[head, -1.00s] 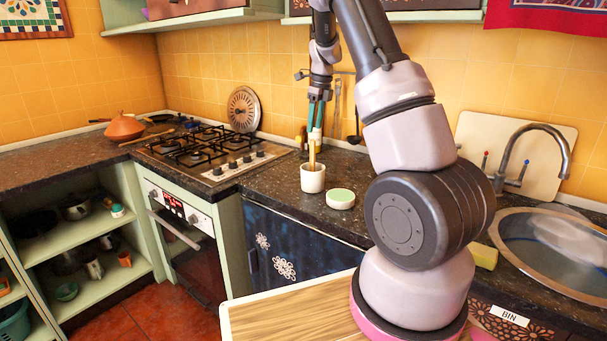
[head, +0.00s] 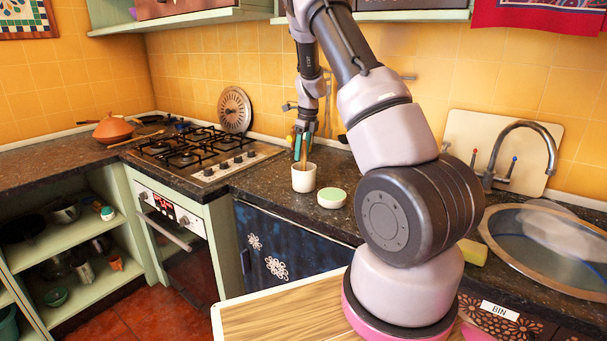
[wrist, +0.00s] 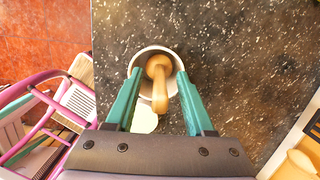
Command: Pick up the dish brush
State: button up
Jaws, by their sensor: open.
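The dish brush (head: 304,150) stands in a white cup (head: 304,180) on the dark counter, its wooden handle pointing up. In the wrist view the handle (wrist: 159,88) rises from the cup (wrist: 140,57) toward the camera. The brush's lower end is hidden in the cup. My gripper (head: 303,143) is above the cup in the head view, at the upper handle. In the wrist view my gripper (wrist: 160,74) is open, with one teal finger on each side of the handle. Gaps show between the handle and both fingers.
A round container with a pale green top (head: 332,197) stands just right of the cup. The gas hob (head: 195,150) is to the left. The sink (head: 545,245) and a yellow sponge (head: 472,251) are to the right. The wall is close behind.

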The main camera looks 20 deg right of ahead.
jog(key=shift+c, duration=0.3)
grip_shut()
